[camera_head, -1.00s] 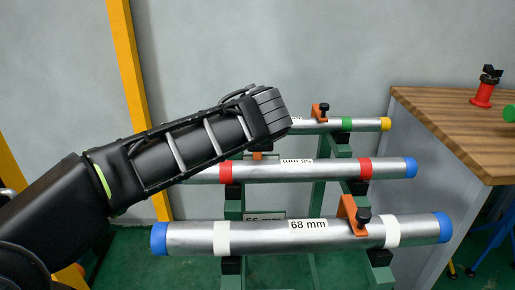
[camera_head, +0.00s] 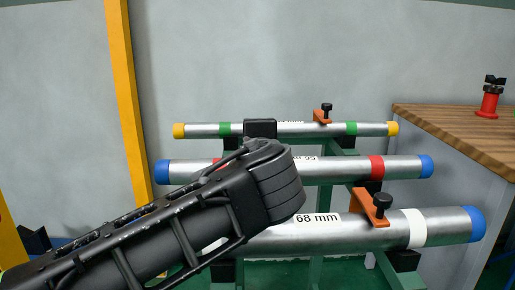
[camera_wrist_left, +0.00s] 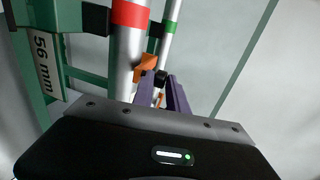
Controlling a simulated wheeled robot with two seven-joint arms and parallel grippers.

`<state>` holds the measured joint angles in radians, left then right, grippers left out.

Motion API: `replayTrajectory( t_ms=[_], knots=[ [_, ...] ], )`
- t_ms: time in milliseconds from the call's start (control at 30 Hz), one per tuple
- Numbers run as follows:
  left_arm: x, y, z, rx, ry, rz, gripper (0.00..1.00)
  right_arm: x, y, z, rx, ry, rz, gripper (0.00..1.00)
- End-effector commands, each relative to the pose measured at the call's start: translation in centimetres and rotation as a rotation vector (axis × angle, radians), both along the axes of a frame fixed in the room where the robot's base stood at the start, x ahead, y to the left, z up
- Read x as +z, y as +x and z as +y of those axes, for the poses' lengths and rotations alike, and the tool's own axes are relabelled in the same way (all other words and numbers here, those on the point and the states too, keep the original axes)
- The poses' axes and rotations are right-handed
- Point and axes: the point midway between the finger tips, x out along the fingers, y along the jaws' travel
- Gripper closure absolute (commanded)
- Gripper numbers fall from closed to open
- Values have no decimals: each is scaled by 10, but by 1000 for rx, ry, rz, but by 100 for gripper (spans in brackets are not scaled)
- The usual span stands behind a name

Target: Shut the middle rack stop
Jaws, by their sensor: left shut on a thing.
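The middle pipe (camera_head: 340,169) has red bands and blue end caps and lies on the green rack. My left forearm covers part of it in the head view. The middle orange stop (camera_wrist_left: 146,64) shows in the wrist view beside this pipe, near the red band (camera_wrist_left: 130,13). Its black knob (camera_wrist_left: 160,77) sits between the purple fingers of my left gripper (camera_wrist_left: 162,82), which is shut on it. In the head view this stop and my fingertips are hidden behind my wrist. I cannot tell how far the stop lies across the pipe. My right gripper is not in view.
The front 68 mm pipe (camera_head: 345,234) carries an orange stop (camera_head: 369,206) lying across it. The back pipe (camera_head: 290,129) has another orange stop (camera_head: 322,116). A "56 mm" plate (camera_wrist_left: 44,62) is on the rack. A wooden bench (camera_head: 460,130) stands at right.

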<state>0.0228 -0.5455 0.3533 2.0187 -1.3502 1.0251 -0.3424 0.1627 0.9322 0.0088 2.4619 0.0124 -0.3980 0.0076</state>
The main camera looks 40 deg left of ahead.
Motion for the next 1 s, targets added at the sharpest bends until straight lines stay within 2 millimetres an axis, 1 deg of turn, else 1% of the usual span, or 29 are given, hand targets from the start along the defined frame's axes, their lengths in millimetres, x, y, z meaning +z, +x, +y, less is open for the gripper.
replayTrajectory(
  t_ms=[33,300,333,400,600,733,867,1000],
  knots=[
    [-11,0,0,4,-11,21,100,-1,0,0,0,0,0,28],
    [-12,0,0,6,-11,23,100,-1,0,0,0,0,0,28],
    [-12,0,0,7,-12,24,81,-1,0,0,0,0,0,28],
    [-12,0,0,6,-12,24,76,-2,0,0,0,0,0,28],
    [-12,0,0,6,-12,24,76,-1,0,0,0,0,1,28],
    [-10,-4,-4,6,-11,23,76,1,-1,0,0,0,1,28],
    [-3,-16,-13,4,-8,19,76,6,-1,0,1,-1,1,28],
    [6,-33,-28,3,-5,14,76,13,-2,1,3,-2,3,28]
  ],
)
